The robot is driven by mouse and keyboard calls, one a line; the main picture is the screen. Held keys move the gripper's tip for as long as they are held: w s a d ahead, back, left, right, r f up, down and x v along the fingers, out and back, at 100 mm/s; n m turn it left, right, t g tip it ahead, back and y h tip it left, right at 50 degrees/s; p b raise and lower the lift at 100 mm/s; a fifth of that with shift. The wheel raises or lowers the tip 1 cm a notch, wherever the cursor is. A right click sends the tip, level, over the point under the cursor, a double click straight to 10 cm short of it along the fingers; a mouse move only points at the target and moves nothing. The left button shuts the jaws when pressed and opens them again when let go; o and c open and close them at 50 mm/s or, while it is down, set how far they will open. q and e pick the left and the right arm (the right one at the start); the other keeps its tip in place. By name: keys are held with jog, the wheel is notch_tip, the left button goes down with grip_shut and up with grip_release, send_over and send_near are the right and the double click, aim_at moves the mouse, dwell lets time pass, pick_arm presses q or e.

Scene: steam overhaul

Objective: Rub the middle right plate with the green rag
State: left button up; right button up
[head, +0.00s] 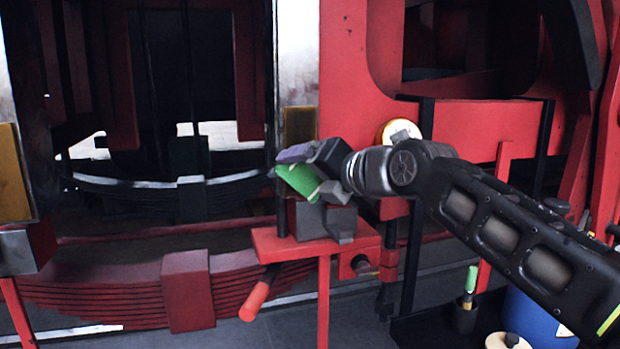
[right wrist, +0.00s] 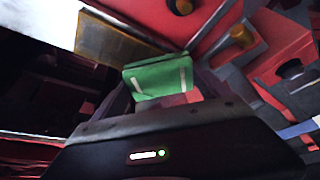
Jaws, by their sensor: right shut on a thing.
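The green rag (head: 298,181) is held in my right gripper (head: 310,174), whose arm comes in from the right. The gripper is shut on it. In the right wrist view the rag (right wrist: 158,78) shows as a green pad with two pale strips between the fingers. I cannot tell whether rag and plate touch. My left gripper is not in view.
Another yellow plate (head: 12,172) is at the far left. A red stand (head: 268,243) with grey blocks (head: 312,220) is below the gripper. Leaf springs (head: 120,295) lie low at left. A blue drum (head: 533,318) and a black cup (head: 465,316) stand at lower right.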

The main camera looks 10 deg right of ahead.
aim_at(297, 110)
jog(key=shift+w+r+p, duration=0.15)
jog(key=shift+r+p, duration=1.25)
jog(key=shift+r, duration=0.55)
jog(key=shift+r+p, duration=1.4)
jog(key=shift+r, duration=0.55)
jog(key=shift+r, duration=0.1)
jog(key=shift+r+p, duration=1.55)
jog(key=shift+r, duration=0.35)
